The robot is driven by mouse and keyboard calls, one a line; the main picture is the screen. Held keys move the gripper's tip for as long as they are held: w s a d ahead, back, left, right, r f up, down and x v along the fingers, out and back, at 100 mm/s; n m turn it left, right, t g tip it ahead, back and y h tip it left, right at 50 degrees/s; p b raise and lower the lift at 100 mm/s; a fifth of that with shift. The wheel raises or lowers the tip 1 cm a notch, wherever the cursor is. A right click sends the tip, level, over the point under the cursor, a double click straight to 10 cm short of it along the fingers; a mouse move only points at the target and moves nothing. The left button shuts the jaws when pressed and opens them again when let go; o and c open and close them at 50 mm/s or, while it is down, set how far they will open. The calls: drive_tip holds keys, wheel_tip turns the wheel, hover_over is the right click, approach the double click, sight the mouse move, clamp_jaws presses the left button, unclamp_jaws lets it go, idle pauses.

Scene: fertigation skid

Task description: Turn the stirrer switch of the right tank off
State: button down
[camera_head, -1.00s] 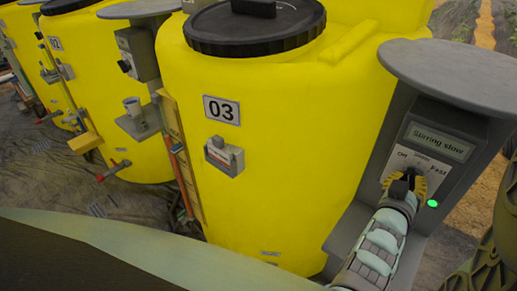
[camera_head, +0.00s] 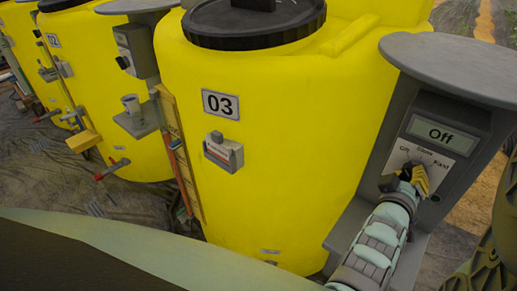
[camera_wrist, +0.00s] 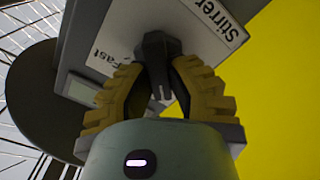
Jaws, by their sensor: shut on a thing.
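The right tank (camera_head: 290,150) is yellow and carries a plate marked 03. To its right, a grey stirrer control box (camera_head: 395,120) stands under a round grey cover. Its display (camera_head: 440,134) reads "Off". Below the display is a white dial plate (camera_head: 406,154) with "Off", "Slow" and "Fast" marks. My gripper (camera_head: 413,178) is at the dial, its yellow-padded fingers shut on the dark switch knob. In the wrist view the knob (camera_wrist: 160,72) sits between both fingers. The knob's pointing direction is mostly hidden by the fingers in the head view. The indicator lamp beside the dial is dark.
The round cover (camera_head: 455,68) overhangs the box just above my gripper. A small grey box (camera_head: 223,152) is on the tank front.

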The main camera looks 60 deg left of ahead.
sight(431, 133)
drive_tip(key=shift+f, duration=0.15)
drive_tip(key=c, duration=0.9)
unclamp_jaws()
drive_tip(key=shift+r, duration=0.2)
drive_tip(key=shift+a+r, duration=0.1)
drive_tip(key=shift+r, duration=4.85)
